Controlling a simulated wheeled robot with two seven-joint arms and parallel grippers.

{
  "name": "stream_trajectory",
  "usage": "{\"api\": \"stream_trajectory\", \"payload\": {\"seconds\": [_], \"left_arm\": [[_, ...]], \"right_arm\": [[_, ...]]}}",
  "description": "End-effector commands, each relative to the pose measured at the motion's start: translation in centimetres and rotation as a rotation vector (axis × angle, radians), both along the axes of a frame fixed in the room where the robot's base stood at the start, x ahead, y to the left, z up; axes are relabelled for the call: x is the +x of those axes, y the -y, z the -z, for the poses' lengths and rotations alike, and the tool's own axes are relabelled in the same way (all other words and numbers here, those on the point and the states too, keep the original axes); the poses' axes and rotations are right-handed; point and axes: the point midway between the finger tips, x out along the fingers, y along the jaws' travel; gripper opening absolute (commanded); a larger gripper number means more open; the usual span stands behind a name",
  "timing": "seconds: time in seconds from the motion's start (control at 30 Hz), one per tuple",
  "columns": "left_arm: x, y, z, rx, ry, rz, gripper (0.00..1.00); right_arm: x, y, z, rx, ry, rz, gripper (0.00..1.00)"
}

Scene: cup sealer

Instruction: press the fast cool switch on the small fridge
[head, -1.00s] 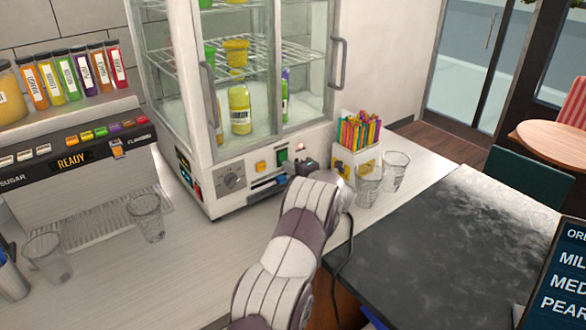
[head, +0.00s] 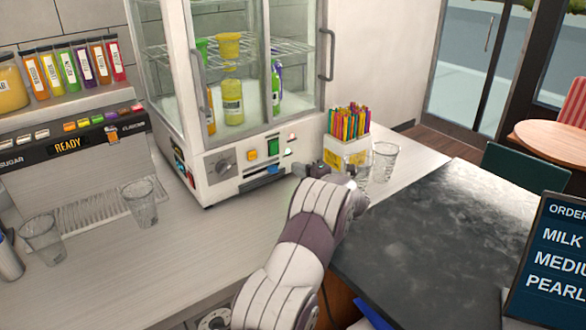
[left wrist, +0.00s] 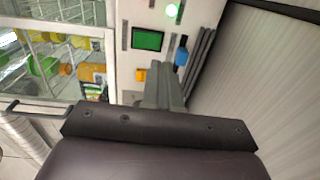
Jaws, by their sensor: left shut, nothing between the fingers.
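The small fridge (head: 236,177) stands on the counter with its glass doors shut. Its lower front panel has a grey knob (head: 221,160), an orange button (head: 252,155), a green rectangle (head: 273,147) and a blue switch (head: 272,170). No labels are legible, so I cannot tell which is the fast cool switch. My left gripper (head: 303,168) is at the panel's right side, shut and empty. In the left wrist view its fingers (left wrist: 163,88) point toward the panel, close to the orange button and blue switch (left wrist: 181,55); contact is unclear.
A holder of colourful straws (head: 346,150) and clear cups (head: 384,160) stand just right of my left gripper. More clear cups (head: 140,202) and a dispenser (head: 68,146) are at left. The counter front (head: 190,250) is bare.

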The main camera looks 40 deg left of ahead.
Motion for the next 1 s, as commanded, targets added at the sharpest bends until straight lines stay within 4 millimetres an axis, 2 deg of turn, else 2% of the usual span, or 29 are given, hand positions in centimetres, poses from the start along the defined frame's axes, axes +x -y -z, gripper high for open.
{"api": "stream_trajectory", "payload": {"seconds": [0.2, 0.33, 0.5, 1.0], "left_arm": [[-1.3, 4.1, 1.0, -0.001, -0.004, 0.001, 0.00], [-1.7, 5.6, 1.1, 0.000, -0.002, 0.000, 0.00], [-2.0, 6.3, 1.1, 0.000, -0.003, -0.002, 0.00], [-1.8, 6.3, 1.0, 0.000, -0.009, 0.008, 0.00]], "right_arm": [[0.0, 0.0, 1.3, 0.000, 0.001, -0.001, 0.45], [0.0, 0.0, 1.5, 0.000, 0.001, -0.001, 0.45], [0.0, 0.0, 1.6, 0.000, 0.000, 0.000, 0.45], [0.0, 0.0, 1.5, 0.000, 0.000, -0.001, 0.45]]}}
